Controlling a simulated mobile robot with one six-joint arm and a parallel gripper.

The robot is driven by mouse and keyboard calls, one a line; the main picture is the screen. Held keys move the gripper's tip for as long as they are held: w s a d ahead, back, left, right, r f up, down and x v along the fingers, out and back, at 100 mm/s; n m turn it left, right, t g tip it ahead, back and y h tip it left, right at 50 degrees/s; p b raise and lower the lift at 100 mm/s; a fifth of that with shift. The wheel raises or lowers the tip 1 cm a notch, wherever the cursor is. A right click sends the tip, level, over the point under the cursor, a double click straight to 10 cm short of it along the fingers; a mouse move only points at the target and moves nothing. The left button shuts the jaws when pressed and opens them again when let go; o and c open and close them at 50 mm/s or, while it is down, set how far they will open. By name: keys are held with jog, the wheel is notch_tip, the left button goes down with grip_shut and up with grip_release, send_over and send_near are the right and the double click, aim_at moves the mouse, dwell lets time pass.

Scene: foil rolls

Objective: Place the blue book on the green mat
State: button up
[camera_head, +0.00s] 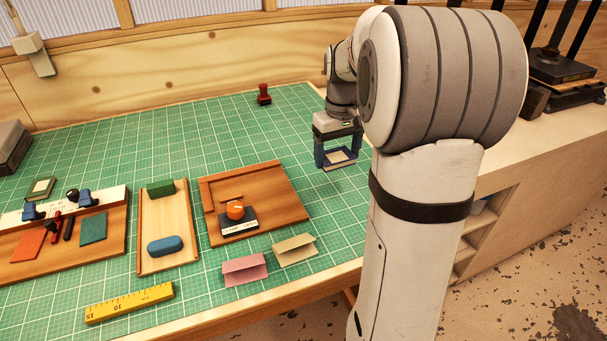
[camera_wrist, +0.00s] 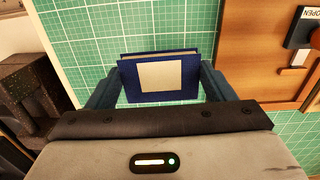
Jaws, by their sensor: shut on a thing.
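The blue book (camera_wrist: 160,77) has a cream square on its cover and sits between my gripper's two fingers. My gripper (camera_head: 338,160) is shut on it, and the book's blue edge and pale face also show in the head view. The green mat (camera_head: 325,200) is a large gridded sheet covering most of the bench top. The book is over the mat's right part, near its edge, and appears raised; the exact gap cannot be told. The mat also shows behind the book in the wrist view (camera_wrist: 95,35).
A wooden board with an orange knob (camera_head: 235,210) lies left of my gripper. Pink (camera_head: 245,269) and cream (camera_head: 295,249) folded cards, a wooden tray (camera_head: 182,208) and a yellow ruler (camera_head: 130,302) lie nearer the front. A red stamp (camera_head: 264,94) stands behind. The mat around the stamp is clear.

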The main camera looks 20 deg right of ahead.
aim_at(334, 192)
notch_tip(334, 192, down, 9)
dwell(0.4)
jog(key=shift+f, duration=0.2)
jog(key=o, duration=1)
